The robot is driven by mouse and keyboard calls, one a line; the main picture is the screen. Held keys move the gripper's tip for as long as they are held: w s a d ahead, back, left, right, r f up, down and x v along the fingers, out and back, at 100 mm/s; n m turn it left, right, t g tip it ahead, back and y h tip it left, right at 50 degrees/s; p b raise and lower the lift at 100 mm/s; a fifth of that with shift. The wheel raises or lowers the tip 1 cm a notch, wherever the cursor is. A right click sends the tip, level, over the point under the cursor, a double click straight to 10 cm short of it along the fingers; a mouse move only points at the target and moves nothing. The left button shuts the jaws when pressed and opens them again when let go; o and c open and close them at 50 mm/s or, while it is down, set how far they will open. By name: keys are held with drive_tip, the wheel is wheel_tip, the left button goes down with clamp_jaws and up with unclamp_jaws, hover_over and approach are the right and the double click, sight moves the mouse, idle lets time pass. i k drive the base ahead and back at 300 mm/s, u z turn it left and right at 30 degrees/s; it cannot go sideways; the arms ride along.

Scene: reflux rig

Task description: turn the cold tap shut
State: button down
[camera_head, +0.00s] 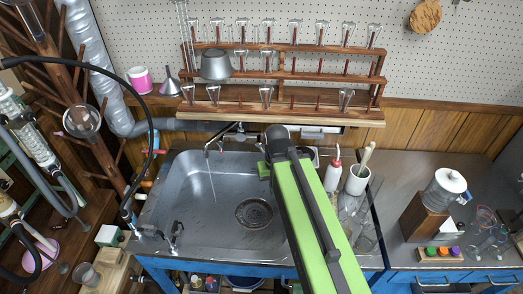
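A grey metal sink (180,225) with a round drain (254,213) fills the middle of the bench. A metal faucet (222,140) stands at its back edge, and a thin pale streak that looks like running water falls below the spout. I cannot tell which fitting is the cold tap; part of the sink's back edge is hidden behind my arm. My green and dark arm reaches up from the lower right across the sink. My gripper (270,158) is at the back edge, right of the faucet. Its fingers are too foreshortened to show whether they are open or touching anything.
A wooden rack (285,119) of glassware overhangs the back of the sink. A red-capped bottle (333,173) and a white brush pot (357,180) stand right of my arm. Tubing and a black hose (152,125) crowd the left.

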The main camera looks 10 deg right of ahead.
sight(258, 143)
drive_tip(key=k, duration=1.65)
drive_tip(key=u, duration=0.8)
drive_tip(key=i, duration=1.4)
drive_tip(key=z, duration=0.05)
